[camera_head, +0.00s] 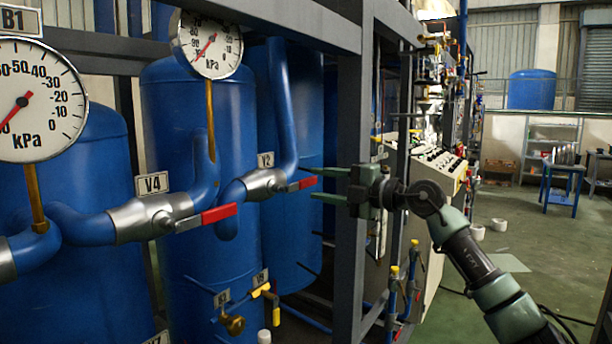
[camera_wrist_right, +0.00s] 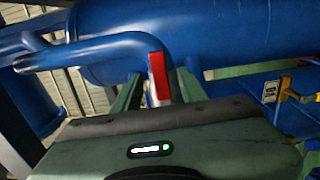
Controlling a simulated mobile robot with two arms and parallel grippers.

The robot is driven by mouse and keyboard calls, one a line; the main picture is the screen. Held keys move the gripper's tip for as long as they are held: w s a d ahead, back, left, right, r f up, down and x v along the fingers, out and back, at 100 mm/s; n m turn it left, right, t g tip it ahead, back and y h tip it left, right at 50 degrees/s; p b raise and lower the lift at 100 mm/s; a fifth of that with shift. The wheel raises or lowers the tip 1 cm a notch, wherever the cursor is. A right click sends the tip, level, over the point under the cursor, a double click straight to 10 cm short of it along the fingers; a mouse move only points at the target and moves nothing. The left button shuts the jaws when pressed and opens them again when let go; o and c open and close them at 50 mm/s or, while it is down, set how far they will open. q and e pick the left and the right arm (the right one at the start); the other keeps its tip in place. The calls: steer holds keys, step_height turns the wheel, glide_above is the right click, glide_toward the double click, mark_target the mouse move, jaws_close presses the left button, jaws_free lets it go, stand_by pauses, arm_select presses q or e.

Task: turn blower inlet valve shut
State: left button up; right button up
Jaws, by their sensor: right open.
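The valve marked V4 (camera_head: 150,217) has a similar red lever (camera_head: 219,214) pointing right. Neither label names the blower inlet. My left gripper is not in view.
Blue tanks (camera_head: 165,110) stand behind the pipes. Two kPa gauges, one near (camera_head: 36,130) and one farther (camera_head: 213,48), stand above the pipes. A grey frame post (camera_head: 349,250) rises beside my right gripper. Small yellow-handled valves (camera_head: 262,291) sit below.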

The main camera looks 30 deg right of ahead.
mark_target(310, 183)
steer(key=shift+p+x, duration=0.55)
steer(key=shift+x, duration=1.35)
jaws_close()
